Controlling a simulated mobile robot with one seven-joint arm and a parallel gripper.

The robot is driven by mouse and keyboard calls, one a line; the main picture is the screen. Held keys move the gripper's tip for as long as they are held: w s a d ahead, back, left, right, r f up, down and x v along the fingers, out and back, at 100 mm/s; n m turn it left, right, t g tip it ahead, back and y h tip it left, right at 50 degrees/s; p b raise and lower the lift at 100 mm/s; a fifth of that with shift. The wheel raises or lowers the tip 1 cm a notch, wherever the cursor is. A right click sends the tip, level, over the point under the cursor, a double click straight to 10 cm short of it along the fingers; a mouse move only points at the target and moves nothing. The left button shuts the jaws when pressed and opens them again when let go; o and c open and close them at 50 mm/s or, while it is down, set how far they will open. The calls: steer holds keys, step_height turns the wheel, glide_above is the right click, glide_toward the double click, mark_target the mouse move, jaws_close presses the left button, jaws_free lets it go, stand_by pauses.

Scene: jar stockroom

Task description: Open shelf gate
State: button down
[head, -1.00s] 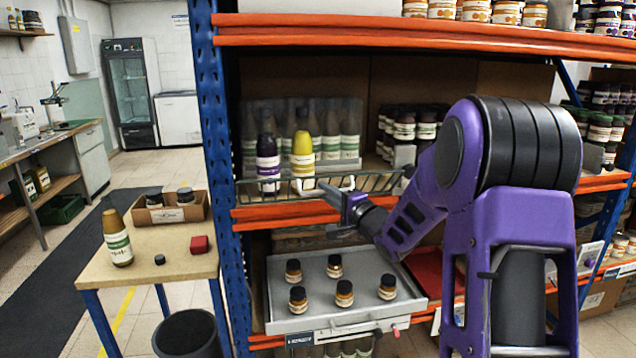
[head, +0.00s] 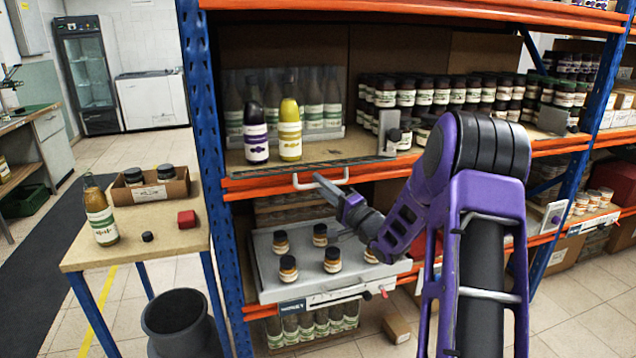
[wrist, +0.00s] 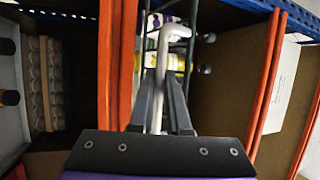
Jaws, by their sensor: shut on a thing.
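The shelf gate (head: 265,172) is a dark wire panel at the front edge of the middle shelf. In the head view it shows as a thin, nearly flat strip, tilted outward. Its white handle (head: 300,183) hangs in front of the orange beam. My gripper (head: 325,182) is at the handle's right part. In the wrist view my gripper (wrist: 162,95) has its dark fingers closed around the white handle (wrist: 163,50), with gate wires beside it. A dark purple bottle (head: 256,135) and a yellow bottle (head: 290,130) stand upright on the shelf behind the gate.
A grey tray (head: 275,290) with several small jars sits on the level below, under my gripper. A metal plate (head: 388,133) stands right of the gate. Blue upright (head: 205,150) stands at left, beside a small table (head: 160,240) holding a bottle and a box.

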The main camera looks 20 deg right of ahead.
steer(key=shift+a+f+y, duration=0.1)
steer(key=shift+f+y, duration=0.05)
steer(key=shift+y, duration=0.15)
steer(key=c, duration=0.9)
jaws_free()
steer(key=shift+w, duration=0.1)
steer(key=v, duration=1.7)
steer(key=shift+s+f, duration=0.15)
steer(key=shift+s, duration=0.1)
